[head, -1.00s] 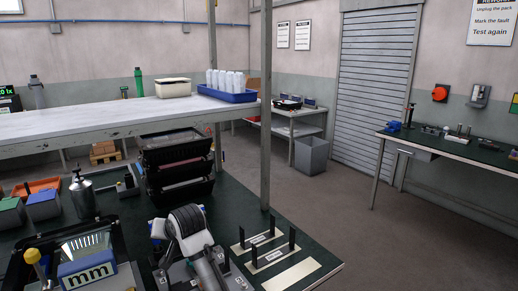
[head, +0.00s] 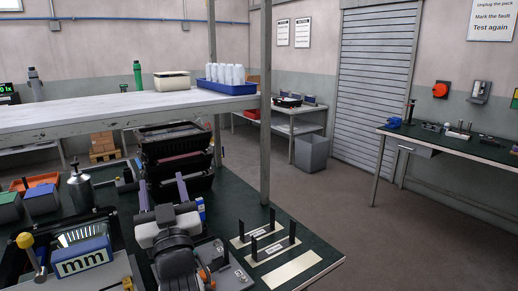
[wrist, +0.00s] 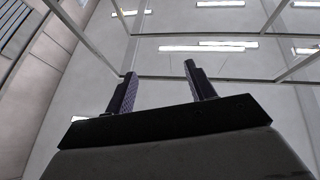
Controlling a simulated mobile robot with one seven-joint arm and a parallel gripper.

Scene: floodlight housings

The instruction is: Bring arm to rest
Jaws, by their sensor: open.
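My gripper (head: 162,188) is at the lower middle of the head view, above the dark green bench top (head: 230,210). Its two fingers stand apart and point up, with nothing between them. In the wrist view the open fingers (wrist: 160,80) point toward the ceiling and its strip lights, and the gap is empty. My folded arm hides part of the bench below it.
A stack of black trays (head: 178,155) stands just behind my gripper. A steel post (head: 265,130) and a raised white shelf (head: 100,112) are close by. A lamp housing (head: 85,235) and a grey bottle (head: 80,190) are left. Dark uprights (head: 272,220) stand right.

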